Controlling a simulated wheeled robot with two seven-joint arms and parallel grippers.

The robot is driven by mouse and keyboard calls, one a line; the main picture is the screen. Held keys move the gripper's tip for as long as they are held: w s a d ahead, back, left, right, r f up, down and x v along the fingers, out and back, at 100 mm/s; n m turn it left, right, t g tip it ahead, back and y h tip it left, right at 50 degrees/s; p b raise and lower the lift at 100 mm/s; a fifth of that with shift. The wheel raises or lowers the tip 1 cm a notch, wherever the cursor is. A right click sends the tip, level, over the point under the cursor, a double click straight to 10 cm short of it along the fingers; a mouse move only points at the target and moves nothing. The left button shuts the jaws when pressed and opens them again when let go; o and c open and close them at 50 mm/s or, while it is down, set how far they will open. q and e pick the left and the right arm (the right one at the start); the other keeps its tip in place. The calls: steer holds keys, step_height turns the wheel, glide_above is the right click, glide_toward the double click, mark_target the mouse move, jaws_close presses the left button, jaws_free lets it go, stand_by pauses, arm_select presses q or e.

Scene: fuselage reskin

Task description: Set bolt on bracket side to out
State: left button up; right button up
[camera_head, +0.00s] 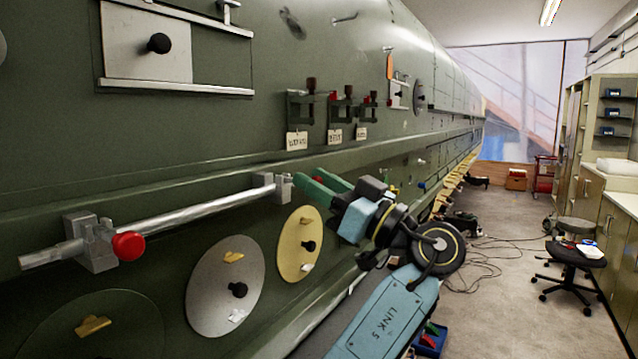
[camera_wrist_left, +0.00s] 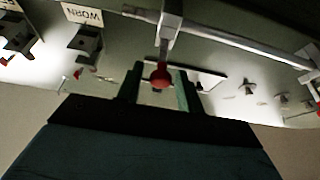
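A grey metal bolt (camera_head: 190,212) runs in the head view from a left bracket (camera_head: 97,243) to a smaller right bracket (camera_head: 282,187). A red knob (camera_head: 128,246) is at the left bracket, and the rod sticks out past it on the left. My left gripper (camera_head: 312,187) has green fingers and is at the right bracket. In the left wrist view my left gripper (camera_wrist_left: 158,88) is open, with a red knob (camera_wrist_left: 161,76) between its fingers. A bar (camera_wrist_left: 245,45) runs to the right there. I cannot tell whether the fingers touch the knob. My right gripper is out of view.
Round discs (camera_head: 226,285) are on the green fuselage below the bolt. Small tagged brackets (camera_head: 297,110) with red and dark knobs are above. A stool (camera_head: 574,255) and cables (camera_head: 485,265) are on the floor to the right. The aisle is otherwise mostly clear.

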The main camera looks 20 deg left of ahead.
arm_select(q)
steer(key=b+v, duration=0.4)
steer(key=v, duration=0.9)
steer(key=shift+d, duration=0.25)
steer(key=shift+f, duration=0.1)
steer(key=p+x, duration=0.4)
steer(key=x, duration=1)
steer(key=shift+a+p, duration=0.1)
steer(key=shift+p, duration=0.3)
steer(key=shift+f, duration=0.1)
